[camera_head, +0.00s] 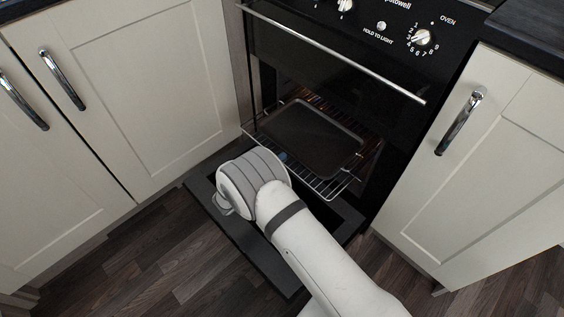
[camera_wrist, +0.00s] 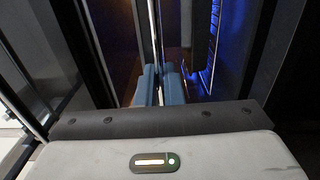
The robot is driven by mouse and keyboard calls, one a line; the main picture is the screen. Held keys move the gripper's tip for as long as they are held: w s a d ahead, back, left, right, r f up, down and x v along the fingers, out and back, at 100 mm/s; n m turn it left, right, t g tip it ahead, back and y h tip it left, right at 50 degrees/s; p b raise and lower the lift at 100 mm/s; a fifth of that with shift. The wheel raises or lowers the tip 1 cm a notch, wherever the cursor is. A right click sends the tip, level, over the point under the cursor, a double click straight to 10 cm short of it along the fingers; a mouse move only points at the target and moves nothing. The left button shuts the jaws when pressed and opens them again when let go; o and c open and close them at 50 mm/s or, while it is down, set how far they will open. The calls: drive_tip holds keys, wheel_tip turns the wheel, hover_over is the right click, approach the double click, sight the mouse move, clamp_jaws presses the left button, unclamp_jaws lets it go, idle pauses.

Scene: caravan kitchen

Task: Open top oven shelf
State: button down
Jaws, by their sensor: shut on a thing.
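The oven shelf (camera_head: 326,186) is a wire rack in the open lower oven cavity. Its front edge sticks out past the oven front in the head view. A dark baking tray (camera_head: 305,136) lies on it. My gripper (camera_head: 282,157) is at the shelf's front edge, mostly hidden behind my own wrist; only a bit of blue fingertip shows. In the wrist view the blue fingers of my gripper (camera_wrist: 160,88) are closed together on a thin metal bar (camera_wrist: 154,35), which looks like the shelf's front rail.
The dark oven door (camera_head: 258,258) is folded down flat below my arm. An upper door with a long metal handle (camera_head: 330,52) is shut above the cavity. Cream cupboards stand at left (camera_head: 130,85) and right (camera_head: 490,165). Wooden floor (camera_head: 150,255) is clear in front.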

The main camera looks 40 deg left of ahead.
drive_tip(key=c, duration=1.6)
unclamp_jaws()
drive_tip(key=shift+o, duration=0.2)
drive_tip(key=s+p, duration=0.2)
drive_tip(key=s, duration=0.5)
drive_tip(key=shift+s+a, duration=0.25)
drive_tip(key=shift+s, duration=0.05)
